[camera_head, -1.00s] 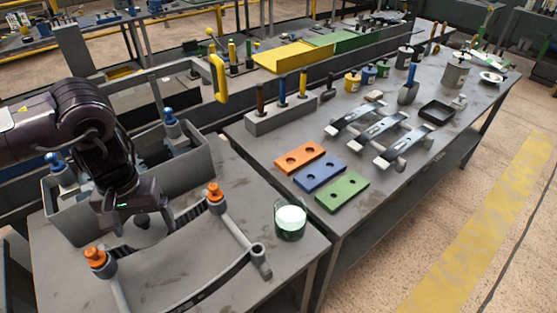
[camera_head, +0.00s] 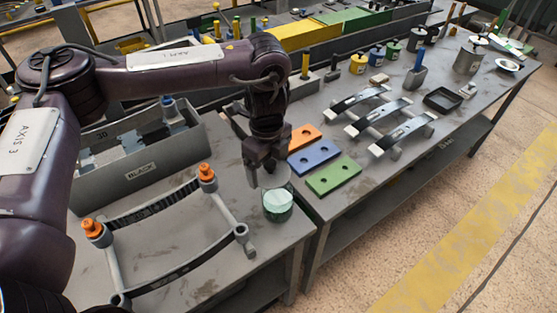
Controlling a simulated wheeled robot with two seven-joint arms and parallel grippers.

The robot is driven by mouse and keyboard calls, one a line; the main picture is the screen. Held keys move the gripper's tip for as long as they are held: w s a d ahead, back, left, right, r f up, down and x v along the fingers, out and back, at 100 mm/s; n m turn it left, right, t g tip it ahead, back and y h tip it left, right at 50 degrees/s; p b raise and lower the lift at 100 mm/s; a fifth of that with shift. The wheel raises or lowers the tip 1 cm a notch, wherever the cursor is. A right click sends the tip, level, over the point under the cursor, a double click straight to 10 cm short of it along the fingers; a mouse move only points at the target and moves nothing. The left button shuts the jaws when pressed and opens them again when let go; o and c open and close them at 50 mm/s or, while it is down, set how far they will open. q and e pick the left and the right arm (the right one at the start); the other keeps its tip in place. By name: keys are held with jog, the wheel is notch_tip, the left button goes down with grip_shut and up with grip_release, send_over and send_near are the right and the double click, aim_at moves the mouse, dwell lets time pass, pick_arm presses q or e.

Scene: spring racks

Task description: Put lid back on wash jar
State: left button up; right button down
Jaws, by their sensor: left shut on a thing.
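My left gripper (camera_head: 262,172) points down just above and slightly left of the jar. It is shut on a grey thing, apparently the lid (camera_head: 272,180), which is small and partly hidden by the fingers. The lid looks close over the jar's rim; I cannot tell whether they touch. My right gripper is not in view.
A curved rack frame with orange knobs (camera_head: 207,173) stands left of the jar. A grey bin (camera_head: 140,172) is behind it. Orange, blue and green (camera_head: 334,176) plates with holes lie right of the jar on the adjoining bench.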

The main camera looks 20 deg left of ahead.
aim_at(279, 176)
pick_arm(q)
jog(key=m, duration=0.5)
jog(key=shift+w+d+f+p, duration=0.1)
jog(key=shift+w+d+p, duration=0.25)
jog(key=shift+d, duration=0.05)
jog(key=m, duration=0.2)
jog(key=shift+w+d+f+m, duration=0.1)
jog(key=shift+w+d+m, duration=0.05)
jog(key=shift+m, duration=0.25)
jog(key=m, duration=0.2)
jog(key=m+p, duration=0.1)
jog(key=m, duration=0.1)
jog(key=shift+w+d+f, duration=0.2)
jog(key=m, duration=0.4)
jog(key=shift+w+d+f+m, duration=0.2)
jog(key=shift+f+m, duration=0.1)
notch_tip(279, 176, down, 4)
jog(key=b, duration=0.4)
jog(key=shift+f, duration=0.1)
notch_tip(279, 176, down, 2)
jog(key=shift+f+b, duration=0.1)
jog(key=shift+b, duration=0.5)
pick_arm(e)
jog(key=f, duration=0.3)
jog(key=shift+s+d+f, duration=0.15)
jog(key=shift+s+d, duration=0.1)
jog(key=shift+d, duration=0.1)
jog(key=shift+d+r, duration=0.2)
pick_arm(q)
jog(key=shift+f, duration=0.1)
